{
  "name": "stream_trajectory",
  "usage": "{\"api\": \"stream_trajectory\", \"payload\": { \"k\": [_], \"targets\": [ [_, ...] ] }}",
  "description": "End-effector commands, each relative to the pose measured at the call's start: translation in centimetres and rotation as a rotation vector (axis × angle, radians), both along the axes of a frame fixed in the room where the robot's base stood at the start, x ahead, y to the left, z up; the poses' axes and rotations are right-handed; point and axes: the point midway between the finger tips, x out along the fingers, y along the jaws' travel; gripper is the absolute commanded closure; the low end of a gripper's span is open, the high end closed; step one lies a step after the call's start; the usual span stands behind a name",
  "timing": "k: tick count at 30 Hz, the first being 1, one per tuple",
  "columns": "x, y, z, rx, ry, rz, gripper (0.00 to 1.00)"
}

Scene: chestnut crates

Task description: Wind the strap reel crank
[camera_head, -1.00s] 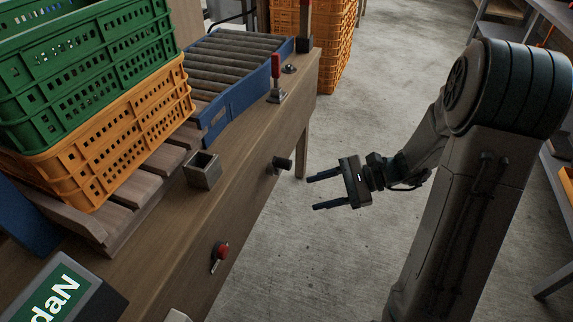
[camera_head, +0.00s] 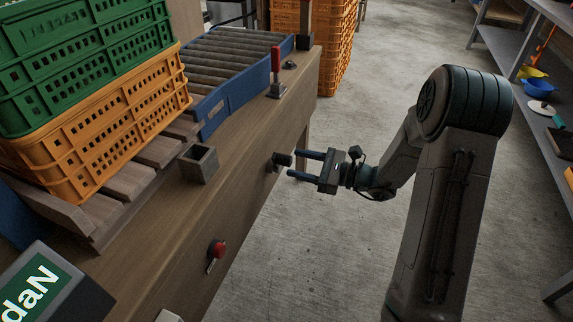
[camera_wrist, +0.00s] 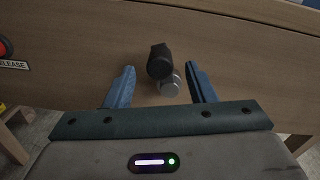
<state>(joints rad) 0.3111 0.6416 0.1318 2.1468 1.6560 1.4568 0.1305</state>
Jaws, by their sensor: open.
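The strap reel crank (camera_head: 282,159) is a small dark handle sticking out of the wooden bench's front face. In the wrist view its black grip (camera_wrist: 159,60) and a silver hub (camera_wrist: 170,84) show between my fingers, with gaps on both sides. My gripper (camera_head: 294,163) is open and empty, with its fingertips close to the crank. In the wrist view my gripper (camera_wrist: 160,69) has one blue finger on each side of the handle. I cannot tell how far the fingers reach along it.
A red release knob (camera_head: 217,249) sits on the same bench face, nearer the camera. A red-handled lever (camera_head: 276,72) and a hollow square post (camera_head: 199,164) stand on the bench top. An orange crate (camera_head: 110,125) carries a green one (camera_head: 80,60).

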Motion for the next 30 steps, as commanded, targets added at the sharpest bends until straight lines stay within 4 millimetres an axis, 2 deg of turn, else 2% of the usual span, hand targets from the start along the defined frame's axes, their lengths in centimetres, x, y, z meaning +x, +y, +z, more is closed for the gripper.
{"api": "stream_trajectory", "payload": {
  "k": [3, 9, 19, 20, 24, 25, 30],
  "targets": [
    [0.6, 2.0, -0.2, -0.001, -0.002, 0.003, 0.50],
    [1.2, 3.8, -0.1, -0.002, -0.001, 0.002, 0.50],
    [1.3, 4.1, 0.0, -0.001, 0.000, 0.000, 0.50],
    [1.3, 4.1, 0.0, -0.001, 0.000, 0.000, 0.55],
    [1.3, 4.0, 0.0, -0.001, 0.000, 0.001, 0.94],
    [1.3, 4.0, 0.0, -0.001, 0.000, 0.001, 1.00],
    [1.3, 4.1, 0.1, 0.001, 0.004, 0.003, 1.00]
  ]
}}
